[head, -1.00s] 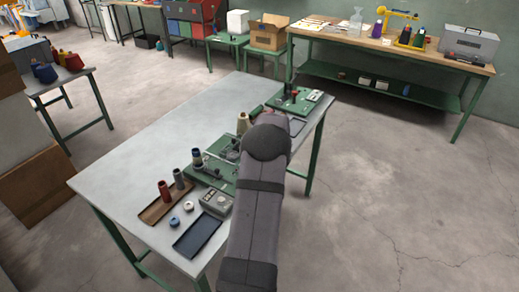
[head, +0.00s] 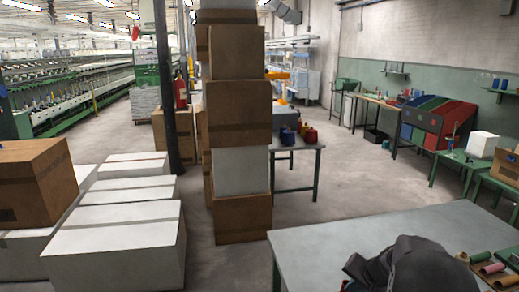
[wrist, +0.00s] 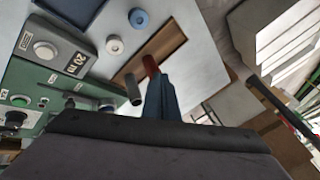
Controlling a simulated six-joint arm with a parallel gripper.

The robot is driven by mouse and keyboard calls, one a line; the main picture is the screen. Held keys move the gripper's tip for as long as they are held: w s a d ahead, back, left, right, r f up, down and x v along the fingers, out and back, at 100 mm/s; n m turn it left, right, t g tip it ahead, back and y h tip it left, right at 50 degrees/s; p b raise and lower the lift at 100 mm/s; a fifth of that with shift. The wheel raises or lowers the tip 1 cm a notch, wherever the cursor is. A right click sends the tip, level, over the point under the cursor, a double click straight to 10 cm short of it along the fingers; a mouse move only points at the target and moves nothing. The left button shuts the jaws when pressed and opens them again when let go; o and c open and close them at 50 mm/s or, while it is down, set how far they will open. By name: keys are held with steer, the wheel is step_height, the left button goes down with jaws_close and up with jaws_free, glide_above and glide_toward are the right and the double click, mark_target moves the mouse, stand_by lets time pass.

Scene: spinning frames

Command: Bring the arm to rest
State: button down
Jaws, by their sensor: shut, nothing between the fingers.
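My gripper (wrist: 161,100) is shut in the wrist view, its narrow blue-grey fingers showing above the dark cuff of my wrist. Nothing shows between them. A red cone (wrist: 150,66) shows just past the fingertips and a dark grey cone (wrist: 133,90) to their left; I cannot tell the distance. In the head view my dark arm is at the lower right, over the grey worktable (head: 320,245). The fingers cannot be made out there.
In the wrist view, a brown tray (wrist: 177,42), a grey box marked 20 m (wrist: 60,38) and a green plate (wrist: 35,85) lie on the table. In the head view, stacked cartons (head: 238,110) stand behind it and white boxes (head: 115,250) to the left.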

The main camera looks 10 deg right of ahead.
steer(key=s+a+n+g+y, duration=0.1)
steer(key=s+a+n+g, duration=0.2)
steer(key=a, duration=0.9)
steer(key=s+a+f+n+g, duration=0.1)
steer(key=s+a+n, duration=0.2)
steer(key=s+a, duration=0.3)
steer(key=s+a+f+n+g, duration=0.1)
steer(key=s+a+n, duration=0.3)
steer(key=s, duration=1)
steer(key=shift+a+f+g+h, duration=0.2)
steer(key=shift+a+g+h, duration=0.3)
steer(key=shift+a, duration=0.45)
